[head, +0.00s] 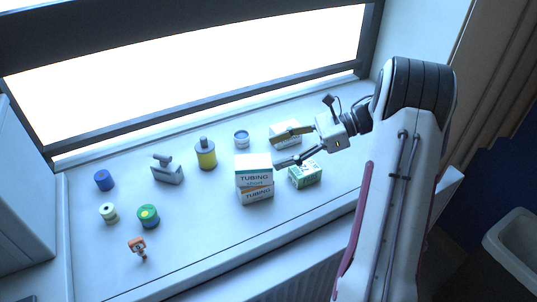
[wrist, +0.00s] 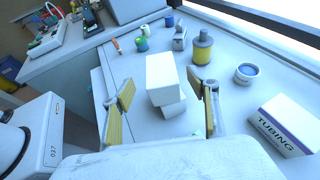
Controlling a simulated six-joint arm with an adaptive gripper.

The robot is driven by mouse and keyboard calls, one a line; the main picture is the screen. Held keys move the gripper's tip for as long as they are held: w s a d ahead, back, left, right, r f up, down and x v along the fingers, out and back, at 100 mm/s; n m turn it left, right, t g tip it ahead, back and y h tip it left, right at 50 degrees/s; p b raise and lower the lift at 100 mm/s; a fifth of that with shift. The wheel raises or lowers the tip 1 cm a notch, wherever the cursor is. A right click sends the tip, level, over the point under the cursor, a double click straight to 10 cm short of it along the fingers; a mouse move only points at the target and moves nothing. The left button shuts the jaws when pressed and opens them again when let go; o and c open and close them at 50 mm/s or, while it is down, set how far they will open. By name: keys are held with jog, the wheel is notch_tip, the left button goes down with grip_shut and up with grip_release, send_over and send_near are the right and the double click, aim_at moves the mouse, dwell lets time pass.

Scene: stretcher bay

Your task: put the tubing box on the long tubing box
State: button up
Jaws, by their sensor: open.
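A white box with a teal band, marked "TUBING short" (head: 253,172), sits on top of another box marked "TUBING" with an orange band (head: 257,194). The lower box is turned slightly against the upper one, and its second word cannot be read. In the wrist view the upper box (wrist: 164,74) and lower box (wrist: 173,108) show plain white sides. My gripper (head: 280,149) is open and empty, just right of the stack. In the wrist view its fingers (wrist: 162,86) stand apart on either side of the stack, which appears beyond them.
Another tubing box (wrist: 289,124) lies behind the gripper, partly hidden in the head view (head: 285,132). A green-and-white box (head: 305,174) stands close right of the stack. A yellow bottle (head: 206,155), a blue-and-white jar (head: 241,138) and several small items stand left and behind.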

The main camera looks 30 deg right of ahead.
jog(key=v, duration=0.6)
jog(key=shift+d, duration=0.2)
jog(key=shift+r, duration=0.1)
